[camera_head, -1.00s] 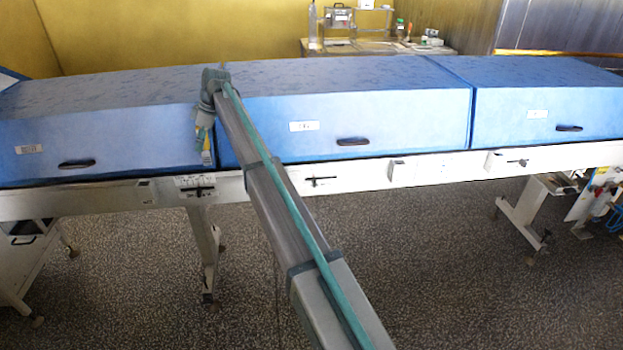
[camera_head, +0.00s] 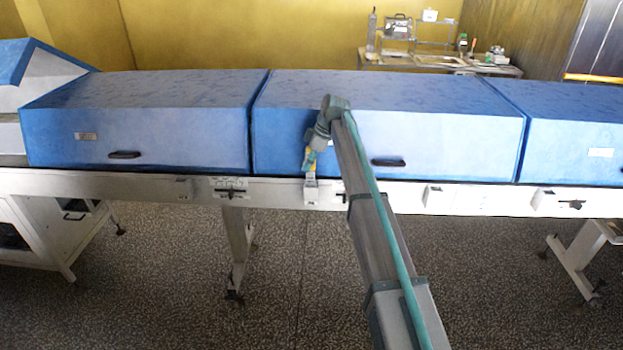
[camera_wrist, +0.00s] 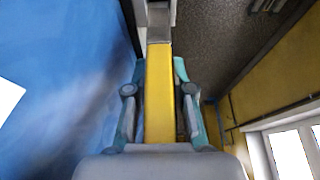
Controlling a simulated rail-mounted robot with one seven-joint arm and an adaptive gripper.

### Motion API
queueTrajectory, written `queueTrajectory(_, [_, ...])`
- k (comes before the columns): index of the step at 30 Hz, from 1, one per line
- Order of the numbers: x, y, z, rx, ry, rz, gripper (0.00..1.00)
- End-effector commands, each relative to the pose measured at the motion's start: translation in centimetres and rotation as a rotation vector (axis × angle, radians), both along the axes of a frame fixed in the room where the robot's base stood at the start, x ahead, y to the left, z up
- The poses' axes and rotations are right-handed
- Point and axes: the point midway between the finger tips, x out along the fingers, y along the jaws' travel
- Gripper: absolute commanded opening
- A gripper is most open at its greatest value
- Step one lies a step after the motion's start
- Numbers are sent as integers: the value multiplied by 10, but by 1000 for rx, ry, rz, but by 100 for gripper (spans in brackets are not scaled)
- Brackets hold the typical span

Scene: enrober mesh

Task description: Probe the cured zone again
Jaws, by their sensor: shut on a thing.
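My gripper (camera_head: 310,160) is at the front of the middle blue cover (camera_head: 440,140), low down by the white rail. It is shut on a yellow-bodied tool (camera_wrist: 159,95), with a finger on each side of it in the wrist view. The tool's yellow also shows small in the head view (camera_head: 310,156). A grey block (camera_wrist: 158,36) with a white part beyond it sits at the tool's far end. In the head view a white piece (camera_head: 311,190) is just below the tool, at the rail. I cannot tell whether they touch. No probe tip is visible.
Blue covers stand on both sides, left (camera_head: 190,138) and right (camera_head: 565,145), with narrow seams between. Dark handles (camera_head: 388,162) stick out from the fronts. The white conveyor rail (camera_head: 480,201) runs below. The speckled floor in front is open. A bench (camera_head: 440,64) stands behind.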

Motion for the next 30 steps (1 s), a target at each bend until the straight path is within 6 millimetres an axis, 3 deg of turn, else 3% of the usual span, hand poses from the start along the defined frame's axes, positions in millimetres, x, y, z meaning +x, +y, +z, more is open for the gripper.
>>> queueTrajectory(15, [0, -1, -54, 0, -1, -1, 0])
queueTrajectory(27, [0, -1, -62, 0, -1, -1, 0])
queueTrajectory(28, [0, 0, -62, 0, -1, -1, 24])
queueTrajectory(30, [0, 0, -61, 0, -1, -1, 33])
